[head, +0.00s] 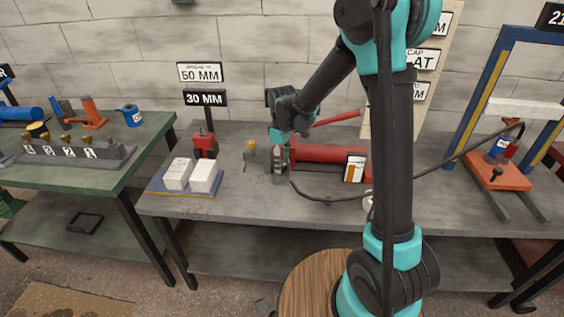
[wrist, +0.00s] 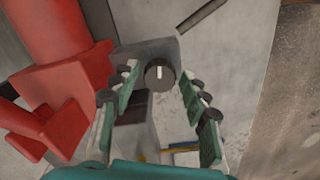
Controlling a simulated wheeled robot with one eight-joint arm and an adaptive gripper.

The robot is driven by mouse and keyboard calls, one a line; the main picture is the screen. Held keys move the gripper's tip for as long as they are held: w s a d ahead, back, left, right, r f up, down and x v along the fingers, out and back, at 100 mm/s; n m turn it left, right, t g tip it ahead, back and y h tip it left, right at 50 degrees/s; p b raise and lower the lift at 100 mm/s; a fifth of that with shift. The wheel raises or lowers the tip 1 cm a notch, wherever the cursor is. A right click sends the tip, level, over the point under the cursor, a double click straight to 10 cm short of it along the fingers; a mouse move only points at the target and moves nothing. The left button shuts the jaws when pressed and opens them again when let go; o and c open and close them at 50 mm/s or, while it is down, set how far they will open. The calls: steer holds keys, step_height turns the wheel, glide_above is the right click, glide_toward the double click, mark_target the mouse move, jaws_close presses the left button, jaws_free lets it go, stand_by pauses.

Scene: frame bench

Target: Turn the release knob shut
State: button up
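The release knob (wrist: 159,75) shows in the wrist view as a dark round knob with a white mark that stands about upright in the picture. It sits on the front of a grey block (wrist: 143,52) beside the red pump body (wrist: 60,30). My gripper (wrist: 161,78) is open, with one fingertip left of the knob and one right of it. A gap shows on the right side; whether the left fingertip touches cannot be told. In the head view my gripper (head: 279,155) points down at the left end of the red pump (head: 328,153), and the knob is hidden there.
A red pump lever (head: 337,118) rises above the pump. White blocks (head: 204,176) and a red jack (head: 204,144) stand to the left on the grey bench (head: 240,205).

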steer(key=c, duration=0.8)
steer(key=shift+c, duration=0.2)
steer(key=shift+m, duration=0.3)
steer(key=m, duration=1.2)
steer(key=shift+m, duration=1.7)
